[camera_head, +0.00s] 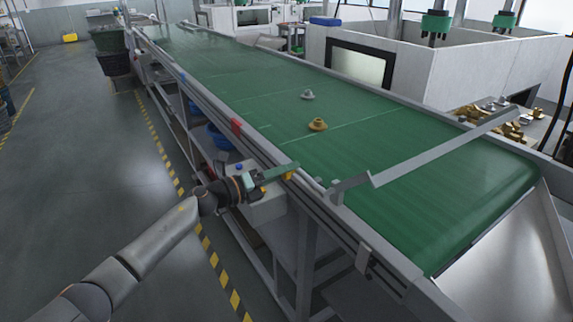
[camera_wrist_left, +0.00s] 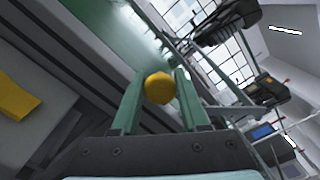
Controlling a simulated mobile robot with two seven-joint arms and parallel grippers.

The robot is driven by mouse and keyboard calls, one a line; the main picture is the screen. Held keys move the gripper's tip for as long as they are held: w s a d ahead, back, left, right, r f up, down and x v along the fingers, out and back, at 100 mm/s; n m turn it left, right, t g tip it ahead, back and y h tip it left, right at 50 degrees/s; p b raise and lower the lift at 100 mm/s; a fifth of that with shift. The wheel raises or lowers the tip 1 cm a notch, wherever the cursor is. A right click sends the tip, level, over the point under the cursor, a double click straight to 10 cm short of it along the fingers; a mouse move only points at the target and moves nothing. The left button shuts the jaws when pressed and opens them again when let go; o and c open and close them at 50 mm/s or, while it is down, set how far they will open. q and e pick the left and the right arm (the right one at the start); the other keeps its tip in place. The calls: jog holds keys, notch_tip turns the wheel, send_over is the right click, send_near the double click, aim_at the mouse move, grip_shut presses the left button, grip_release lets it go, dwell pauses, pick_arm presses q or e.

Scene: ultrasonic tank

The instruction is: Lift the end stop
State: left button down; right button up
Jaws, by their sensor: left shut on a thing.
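The end stop (camera_head: 445,146) is a long grey metal bar that spans the green belt near its right end. Its stepped near end (camera_head: 345,187) sits by the near side rail; I cannot tell its exact height over the belt. My left gripper (camera_head: 288,172) is at the near rail, left of the bar's near end. Its green fingers are shut on a yellow knob (camera_wrist_left: 159,88), seen between them in the left wrist view. The knob is mostly hidden in the head view, and how it joins the end stop is not clear. My right gripper is not in view.
A gold part (camera_head: 318,125) and a grey part (camera_head: 307,95) lie on the green conveyor belt (camera_head: 250,85). A metal chute (camera_head: 510,255) is at the belt's right end. A grey control box (camera_head: 265,207) hangs below my left gripper. Brass parts (camera_head: 500,122) lie beyond the belt.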

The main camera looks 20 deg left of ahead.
pick_arm(q)
jog(key=shift+f+n, duration=1)
jog(key=shift+f, duration=0.2)
jog(key=shift+s+d, duration=0.1)
jog(key=shift+c, duration=2.1)
grip_release()
jog(key=shift+r, duration=0.1)
jog(key=b+v, duration=0.1)
jog(key=v, duration=1.1)
jog(key=shift+s, duration=0.15)
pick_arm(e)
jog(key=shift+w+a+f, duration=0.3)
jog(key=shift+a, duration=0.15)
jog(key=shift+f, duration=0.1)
